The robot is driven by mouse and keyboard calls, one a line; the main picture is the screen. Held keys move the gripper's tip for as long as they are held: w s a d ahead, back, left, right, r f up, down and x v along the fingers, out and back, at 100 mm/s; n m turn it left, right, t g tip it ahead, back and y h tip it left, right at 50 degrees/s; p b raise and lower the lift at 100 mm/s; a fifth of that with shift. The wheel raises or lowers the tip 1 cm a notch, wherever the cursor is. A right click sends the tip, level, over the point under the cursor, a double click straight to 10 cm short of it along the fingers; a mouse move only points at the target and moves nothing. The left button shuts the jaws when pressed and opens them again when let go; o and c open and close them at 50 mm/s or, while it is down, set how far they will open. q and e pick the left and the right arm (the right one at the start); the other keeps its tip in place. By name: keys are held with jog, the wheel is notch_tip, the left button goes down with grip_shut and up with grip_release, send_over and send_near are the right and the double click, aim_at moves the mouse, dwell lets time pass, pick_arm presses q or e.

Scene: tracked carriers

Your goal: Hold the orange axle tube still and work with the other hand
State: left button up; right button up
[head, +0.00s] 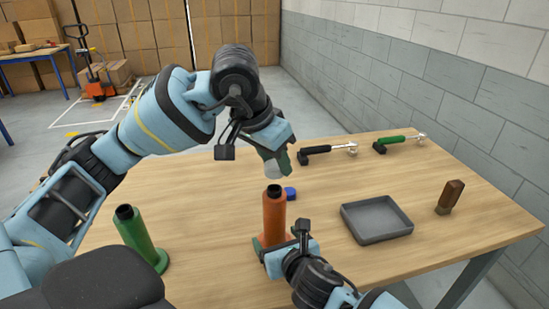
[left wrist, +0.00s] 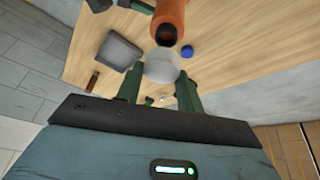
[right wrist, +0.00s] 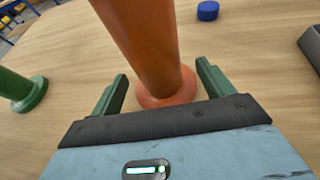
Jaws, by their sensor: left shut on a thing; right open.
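The orange axle tube (head: 274,214) stands upright on the table, its dark open top facing up; it also shows in the left wrist view (left wrist: 170,17) and the right wrist view (right wrist: 146,45). My left gripper (head: 275,163) is shut on a pale grey rounded piece (left wrist: 161,67), held above the tube's top and apart from it. My right gripper (right wrist: 160,85) is low at the tube, open, with one green finger on each side of it. Gaps show between the fingers and the tube in the right wrist view.
A blue cap (head: 290,193) lies behind the tube. A green tube (head: 138,236) stands at left. A grey tray (head: 377,221) and a brown block-like tool (head: 450,197) are at right. A black-handled tool (head: 325,151) and green-handled tool (head: 398,142) lie near the back edge.

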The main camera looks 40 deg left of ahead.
jog(key=shift+x, duration=1.3)
jog(key=c, duration=1.3)
jog(key=shift+c, duration=0.2)
